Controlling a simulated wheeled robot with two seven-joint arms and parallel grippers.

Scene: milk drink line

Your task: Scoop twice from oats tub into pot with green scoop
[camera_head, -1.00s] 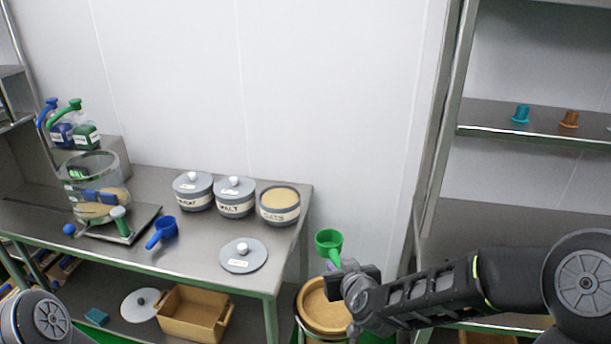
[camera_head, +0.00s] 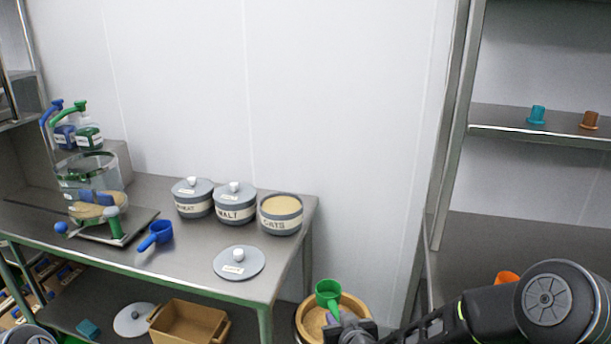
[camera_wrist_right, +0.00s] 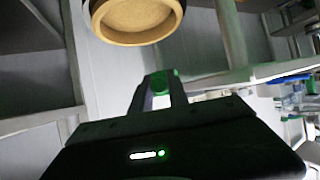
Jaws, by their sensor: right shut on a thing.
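The green scoop (camera_head: 327,290) is held by my right gripper (camera_head: 338,322), low at the right of the table, with its cup up. In the right wrist view, a green part (camera_wrist_right: 160,82) shows between the fingers. The open oats tub (camera_head: 282,227), grey with a cream band and filled with tan grain, stands at the table's right back corner, up and left of the scoop. A clear glass pot (camera_head: 77,176) stands at the table's left; tan contents show low in it. My left gripper is out of view.
Lidded malt (camera_head: 235,213) and wheat (camera_head: 194,207) tubs stand left of the oats. A loose grey lid (camera_head: 239,263) and blue scoop (camera_head: 157,236) lie in front. A round tan-rimmed bin (camera_head: 359,310) is behind the scoop. A shelf rack (camera_head: 520,240) stands at right.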

